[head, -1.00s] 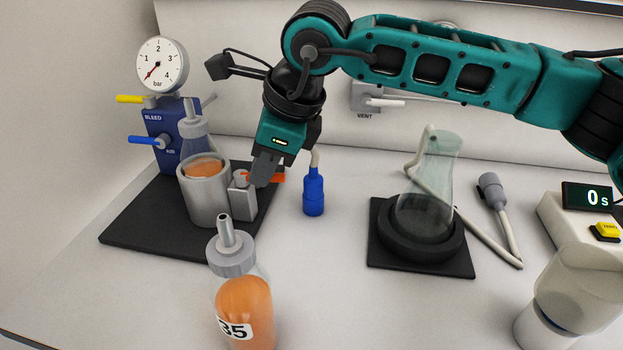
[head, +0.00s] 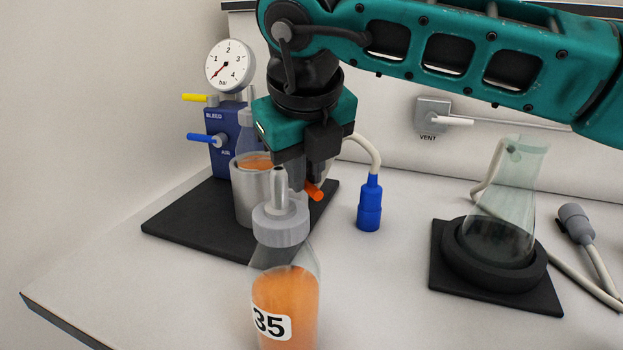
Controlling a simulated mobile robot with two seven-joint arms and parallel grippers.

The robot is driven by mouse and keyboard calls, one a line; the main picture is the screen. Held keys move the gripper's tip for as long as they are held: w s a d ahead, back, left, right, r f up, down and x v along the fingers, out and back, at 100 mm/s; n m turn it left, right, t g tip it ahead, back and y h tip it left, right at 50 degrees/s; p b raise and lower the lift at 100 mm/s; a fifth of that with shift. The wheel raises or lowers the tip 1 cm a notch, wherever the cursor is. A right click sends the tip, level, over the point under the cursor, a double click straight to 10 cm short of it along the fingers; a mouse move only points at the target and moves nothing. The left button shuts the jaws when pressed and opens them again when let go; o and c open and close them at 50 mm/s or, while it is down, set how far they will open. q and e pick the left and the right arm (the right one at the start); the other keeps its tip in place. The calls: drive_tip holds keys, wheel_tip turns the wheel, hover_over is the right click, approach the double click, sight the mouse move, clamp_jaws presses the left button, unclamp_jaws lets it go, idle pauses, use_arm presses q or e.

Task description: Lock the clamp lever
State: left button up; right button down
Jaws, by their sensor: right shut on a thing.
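The clamp lever (head: 315,190) is orange; only its end shows, pointing right and toward me, beside the metal cup (head: 246,197) on the dark base plate. My right gripper (head: 312,178) reaches down from above and is shut on the clamp lever; the gripper body and the front bottle hide most of the lever and its block. In the cup stands a bottle with orange juice (head: 255,162), partly hidden by the gripper. My left gripper is not in view.
A bottle labelled 35 (head: 285,305) stands in front of the clamp. The blue valve block (head: 222,165) with its gauge (head: 230,65) stands behind left. A blue connector (head: 369,203) stands right of the plate. A flask (head: 505,205) sits in a black holder farther right.

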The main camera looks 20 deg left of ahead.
drive_tip(key=shift+s+a+m, duration=0.1)
drive_tip(key=shift+a+m, duration=0.05)
drive_tip(key=shift+m, duration=0.25)
drive_tip(key=shift+h, duration=0.3)
drive_tip(key=c, duration=1.1)
unclamp_jaws()
drive_tip(key=shift+r, duration=0.15)
drive_tip(key=p+v, duration=0.1)
drive_tip(key=v, duration=1.1)
drive_tip(key=shift+s+r+p, duration=0.2)
drive_tip(key=shift+s+p, duration=0.1)
drive_tip(key=shift+p, duration=0.05)
